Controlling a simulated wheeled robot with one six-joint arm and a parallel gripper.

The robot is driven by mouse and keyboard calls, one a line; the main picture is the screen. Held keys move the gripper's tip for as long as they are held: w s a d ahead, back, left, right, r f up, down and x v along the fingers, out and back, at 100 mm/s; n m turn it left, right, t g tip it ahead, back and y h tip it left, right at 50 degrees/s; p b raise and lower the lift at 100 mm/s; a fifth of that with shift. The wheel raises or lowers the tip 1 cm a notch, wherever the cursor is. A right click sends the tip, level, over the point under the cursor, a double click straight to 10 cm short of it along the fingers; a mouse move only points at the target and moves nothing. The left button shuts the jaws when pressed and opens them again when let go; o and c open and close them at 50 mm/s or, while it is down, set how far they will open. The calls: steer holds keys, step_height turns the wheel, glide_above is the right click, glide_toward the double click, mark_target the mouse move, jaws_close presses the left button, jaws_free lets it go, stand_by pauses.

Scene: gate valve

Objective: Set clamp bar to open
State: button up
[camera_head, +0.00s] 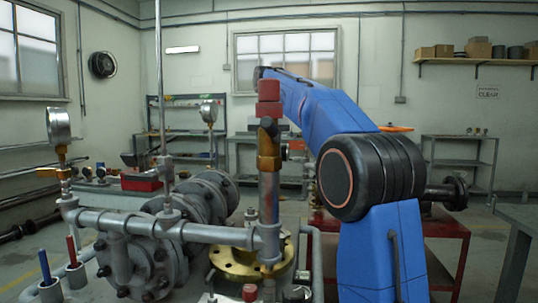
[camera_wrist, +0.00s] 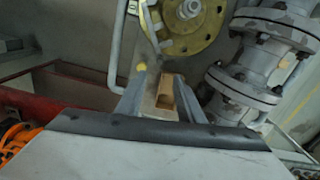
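My gripper (camera_wrist: 158,77) shows in the wrist view as two grey fingers standing apart. A tan, box-like piece (camera_wrist: 187,98) and a grey bar (camera_wrist: 148,50) lie in line with the gap between them; I see no clear contact. I cannot tell whether either is the clamp bar. The brass flange (camera_wrist: 190,28) lies beyond the fingertips. In the head view the flange (camera_head: 228,262) sits low in the middle, behind an upright pipe with a brass fitting (camera_head: 268,150) and red blocks (camera_head: 268,98). My gripper is not visible there.
Grey flanged valve piping (camera_head: 150,265) fills the left, with gauges (camera_head: 59,127) above; it also shows right of my gripper in the wrist view (camera_wrist: 245,82). A red table (camera_head: 447,250) stands at right. An orange item (camera_wrist: 15,137) lies lower left in the wrist view.

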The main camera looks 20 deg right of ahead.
steer(key=shift+r, duration=1.3)
